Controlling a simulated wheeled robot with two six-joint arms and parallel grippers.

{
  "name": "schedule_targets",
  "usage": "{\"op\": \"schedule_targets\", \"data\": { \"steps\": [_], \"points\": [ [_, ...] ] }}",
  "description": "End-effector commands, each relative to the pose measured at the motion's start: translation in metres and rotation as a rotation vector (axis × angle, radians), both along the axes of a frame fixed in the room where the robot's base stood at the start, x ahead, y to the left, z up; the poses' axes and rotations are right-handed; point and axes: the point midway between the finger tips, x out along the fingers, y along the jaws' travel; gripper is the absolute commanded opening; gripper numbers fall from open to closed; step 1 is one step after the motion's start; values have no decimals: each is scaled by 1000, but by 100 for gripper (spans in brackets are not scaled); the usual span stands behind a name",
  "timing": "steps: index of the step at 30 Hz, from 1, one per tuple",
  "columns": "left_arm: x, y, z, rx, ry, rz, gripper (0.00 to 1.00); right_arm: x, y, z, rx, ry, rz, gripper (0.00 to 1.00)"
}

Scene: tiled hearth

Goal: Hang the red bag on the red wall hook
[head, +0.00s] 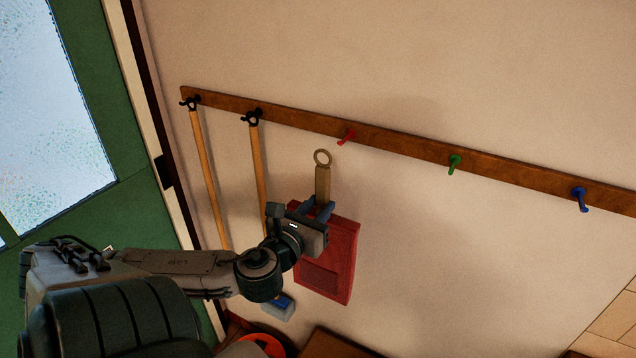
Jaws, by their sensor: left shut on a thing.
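The red bag (340,263) hangs below my left gripper (322,207) in the head view. A tan strap with a metal ring (323,157) rises from the top of the bag. My left gripper is shut on the bag at this strap, just above the red cloth, and covers part of the bag's left edge. The red wall hook (347,138) is on the wooden rail, up and to the right of the ring. In the picture the ring and the hook are apart. My right gripper is not in view.
The wooden rail (400,147) also carries a green hook (454,165) and a blue hook (579,200), both empty. Two long wooden handles (207,175) hang at its left. A green door (130,215) is far left. A blue and white object (278,307) sits below the gripper.

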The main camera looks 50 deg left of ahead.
Motion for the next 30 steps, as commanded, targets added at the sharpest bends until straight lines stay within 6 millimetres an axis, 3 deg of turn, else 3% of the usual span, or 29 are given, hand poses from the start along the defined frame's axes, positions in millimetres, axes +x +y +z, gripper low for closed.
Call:
{"op": "schedule_targets", "data": {
  "steps": [30],
  "points": [
    [67, 22, -5, 0, -3, 2, 4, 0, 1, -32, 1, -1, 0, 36]
  ]
}}
